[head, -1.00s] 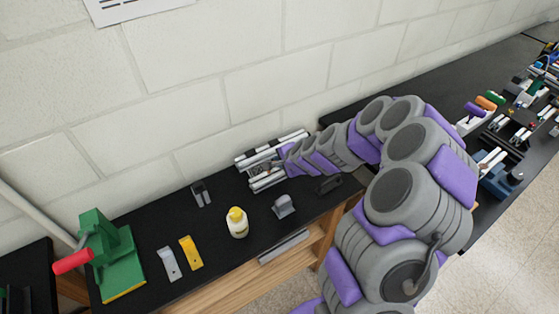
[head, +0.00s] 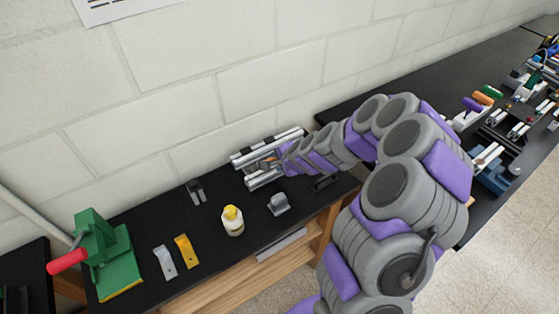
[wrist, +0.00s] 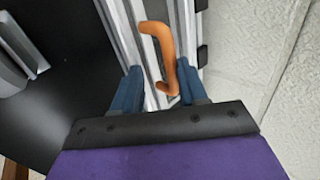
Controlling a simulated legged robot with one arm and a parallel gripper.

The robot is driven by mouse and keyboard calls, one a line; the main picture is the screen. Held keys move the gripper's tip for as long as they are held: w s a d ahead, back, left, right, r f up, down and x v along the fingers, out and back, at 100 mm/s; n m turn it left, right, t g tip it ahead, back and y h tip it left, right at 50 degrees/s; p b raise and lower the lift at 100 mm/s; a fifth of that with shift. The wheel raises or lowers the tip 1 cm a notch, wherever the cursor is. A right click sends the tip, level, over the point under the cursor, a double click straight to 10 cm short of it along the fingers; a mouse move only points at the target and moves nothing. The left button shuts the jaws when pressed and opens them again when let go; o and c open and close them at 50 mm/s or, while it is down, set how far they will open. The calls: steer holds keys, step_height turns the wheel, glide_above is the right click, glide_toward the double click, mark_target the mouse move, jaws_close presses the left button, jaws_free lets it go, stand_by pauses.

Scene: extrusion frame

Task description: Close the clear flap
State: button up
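The extrusion frame (head: 262,173) stands on the black bench against the wall in the head view. Its silver bars (wrist: 181,30) run up the wrist view. An orange handle (wrist: 162,45) lies along them, with its lower end between my fingers. The clear flap itself cannot be made out, so I cannot tell how far open it is. My gripper (wrist: 160,88) is open, with one blue finger on each side of the handle's lower end. I cannot tell whether either finger touches it. In the head view my arm reaches the frame from the right.
A grey block (head: 278,204) and a yellow-capped bottle (head: 232,220) stand in front of the frame. Grey and yellow brackets (head: 187,252) and a green press (head: 112,255) with a red handle are further left. The wall is close behind the frame.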

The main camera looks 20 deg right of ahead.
steer(key=shift+a, duration=0.15)
steer(key=shift+a+r, duration=0.15)
steer(key=shift+a, duration=0.2)
steer(key=shift+s+r, duration=0.1)
steer(key=shift+r, duration=0.05)
steer(key=p+v, duration=0.3)
steer(key=v, duration=1.4)
steer(key=shift+d, duration=0.15)
